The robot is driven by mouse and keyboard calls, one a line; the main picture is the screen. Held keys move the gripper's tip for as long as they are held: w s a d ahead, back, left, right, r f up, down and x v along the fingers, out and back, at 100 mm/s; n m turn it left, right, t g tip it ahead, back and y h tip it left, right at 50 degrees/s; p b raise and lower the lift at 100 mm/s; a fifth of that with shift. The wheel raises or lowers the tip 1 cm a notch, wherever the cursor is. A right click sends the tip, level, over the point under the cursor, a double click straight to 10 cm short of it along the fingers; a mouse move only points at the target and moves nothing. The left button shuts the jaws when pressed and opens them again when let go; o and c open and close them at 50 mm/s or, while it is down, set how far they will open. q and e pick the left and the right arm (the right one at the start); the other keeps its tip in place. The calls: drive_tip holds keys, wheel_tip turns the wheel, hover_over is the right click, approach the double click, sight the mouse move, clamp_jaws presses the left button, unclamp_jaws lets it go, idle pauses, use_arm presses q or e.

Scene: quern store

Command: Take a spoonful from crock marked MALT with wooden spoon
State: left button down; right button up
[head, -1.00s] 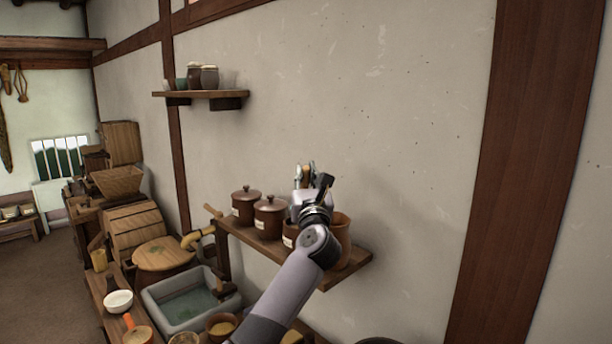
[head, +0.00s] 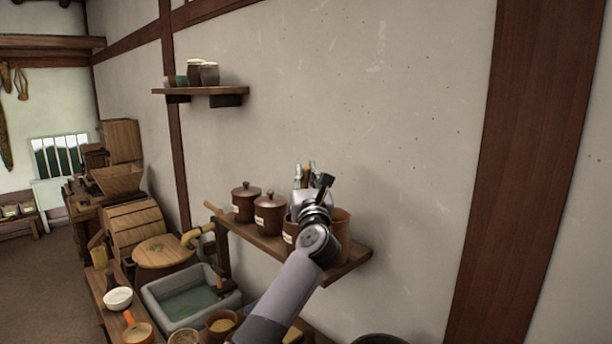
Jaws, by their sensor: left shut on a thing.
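My left gripper (head: 309,173) is raised over the right part of the wall shelf (head: 350,267). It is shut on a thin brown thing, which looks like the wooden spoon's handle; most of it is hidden. Two brown lidded crocks with pale labels, a left one (head: 245,203) and a middle one (head: 270,215), stand on the shelf left of the gripper. A third labelled crock (head: 289,232) is mostly hidden behind my arm. The labels are too small to read, so I cannot tell which is MALT. My right gripper is out of view.
An open reddish-brown pot (head: 343,237) stands behind my wrist near the shelf's right end. Below are a grey stone trough (head: 170,314), a white bowl (head: 118,299) and an orange-handled pan (head: 137,332). A higher shelf (head: 200,92) holds small cups. The wall to the right is bare.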

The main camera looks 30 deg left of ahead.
use_arm(q)
drive_tip(key=shift+f, duration=0.1)
idle(0.3)
wheel_tip(320, 180, up, 2)
drive_tip(key=shift+r+p, duration=0.2)
drive_tip(key=shift+p, duration=0.95)
wheel_tip(320, 180, up, 5)
drive_tip(key=p, duration=0.4)
drive_tip(key=shift+f, duration=0.1)
